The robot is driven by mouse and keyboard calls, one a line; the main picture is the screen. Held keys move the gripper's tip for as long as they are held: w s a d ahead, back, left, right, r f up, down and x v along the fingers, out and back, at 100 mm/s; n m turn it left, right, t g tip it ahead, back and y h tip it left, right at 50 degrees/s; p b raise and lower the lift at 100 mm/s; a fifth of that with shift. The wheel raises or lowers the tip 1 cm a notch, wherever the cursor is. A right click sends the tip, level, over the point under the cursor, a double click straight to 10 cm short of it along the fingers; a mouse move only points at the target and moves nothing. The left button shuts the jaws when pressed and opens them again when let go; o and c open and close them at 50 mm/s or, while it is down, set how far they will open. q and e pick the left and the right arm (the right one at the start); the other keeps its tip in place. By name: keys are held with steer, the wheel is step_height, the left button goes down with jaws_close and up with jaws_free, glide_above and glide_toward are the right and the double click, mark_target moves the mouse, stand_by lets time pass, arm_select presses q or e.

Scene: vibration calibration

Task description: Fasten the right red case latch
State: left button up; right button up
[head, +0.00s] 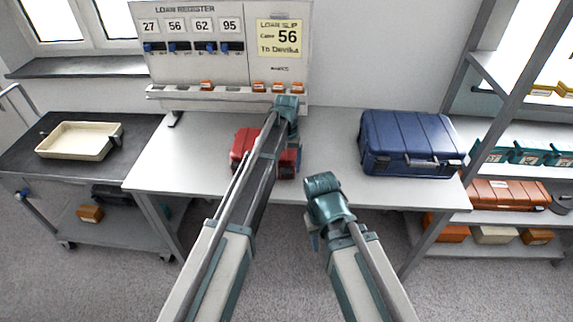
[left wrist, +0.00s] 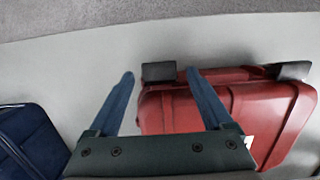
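The red case (head: 249,146) lies on the table, partly hidden behind my left arm in the head view. The left wrist view shows the red case (left wrist: 230,108) turned around, with two black latches on its near edge. The right latch (left wrist: 158,72) is the one on the left of that view, and the left latch (left wrist: 292,71) is on its right. My left gripper (left wrist: 159,78) is open, its two fingers apart on either side of the right latch in that view. I cannot tell whether they touch it. My right gripper (head: 322,190) hangs before the table edge; its fingers are unclear.
A blue case (head: 410,140) stands on the table's right. The loan register board (head: 200,70) with a yellow slip is behind. A cart with a cream tray (head: 80,140) is at left, and shelves with cases at right. The table (head: 190,150) is bare left of the red case.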

arm_select(q)
steer(key=shift+r, duration=0.1)
arm_select(e)
steer(key=shift+r, duration=0.1)
arm_select(q)
step_height(320, 180, up, 14)
steer(key=w+p, duration=0.1)
steer(key=p, duration=1.2)
steer(key=shift+w+f+p, duration=0.2)
steer(key=shift+w+p, duration=0.05)
steer(key=shift+p, duration=0.15)
arm_select(e)
step_height(320, 180, up, 14)
steer(key=shift+f, duration=0.2)
